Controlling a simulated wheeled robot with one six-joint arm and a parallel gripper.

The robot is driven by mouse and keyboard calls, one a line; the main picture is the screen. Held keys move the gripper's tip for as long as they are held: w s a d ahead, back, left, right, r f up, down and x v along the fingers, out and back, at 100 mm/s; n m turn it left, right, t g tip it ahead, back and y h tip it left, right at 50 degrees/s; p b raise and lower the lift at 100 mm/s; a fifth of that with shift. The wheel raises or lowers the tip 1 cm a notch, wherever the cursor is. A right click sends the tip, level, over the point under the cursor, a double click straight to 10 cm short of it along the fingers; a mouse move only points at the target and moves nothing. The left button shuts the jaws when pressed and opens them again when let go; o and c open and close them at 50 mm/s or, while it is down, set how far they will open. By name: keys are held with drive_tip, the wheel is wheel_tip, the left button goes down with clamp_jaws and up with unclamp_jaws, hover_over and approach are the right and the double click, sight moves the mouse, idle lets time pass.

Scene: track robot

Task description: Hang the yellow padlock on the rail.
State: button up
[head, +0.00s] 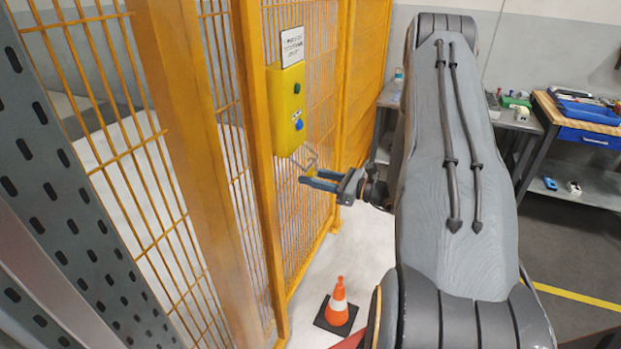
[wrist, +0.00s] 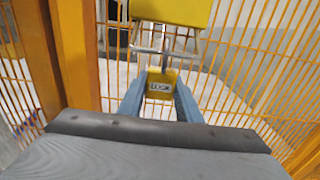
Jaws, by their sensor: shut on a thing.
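The yellow padlock (wrist: 160,83) is upright between the blue fingers of my gripper (wrist: 161,100) in the wrist view, its pale label facing the camera. Its grey shackle points up toward the rail (wrist: 185,54), a thin grey bar below the yellow box. I cannot tell whether the shackle is around the bar, touching it or just in front of it. In the head view my gripper (head: 320,182) is shut on the padlock, below the box. Only a little of the padlock shows there, and the rail (head: 308,164) is thin and hard to make out.
The yellow control box (head: 287,108) with a green and a blue button is on the orange mesh fence (head: 240,170), under a white sign (head: 292,46). An orange and white cone (head: 338,303) stands on the floor below. Workbenches (head: 518,122) are at the right.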

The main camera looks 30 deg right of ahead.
drive_tip(key=shift+f, duration=0.15)
drive_tip(key=o, duration=1.2)
drive_tip(key=shift+c, duration=0.2)
drive_tip(key=b+v, duration=0.2)
drive_tip(key=v, duration=0.5)
drive_tip(key=shift+s+d+b, duration=0.25)
drive_tip(key=shift+s+b, duration=0.1)
drive_tip(key=shift+b, duration=0.05)
drive_tip(key=shift+d, duration=0.1)
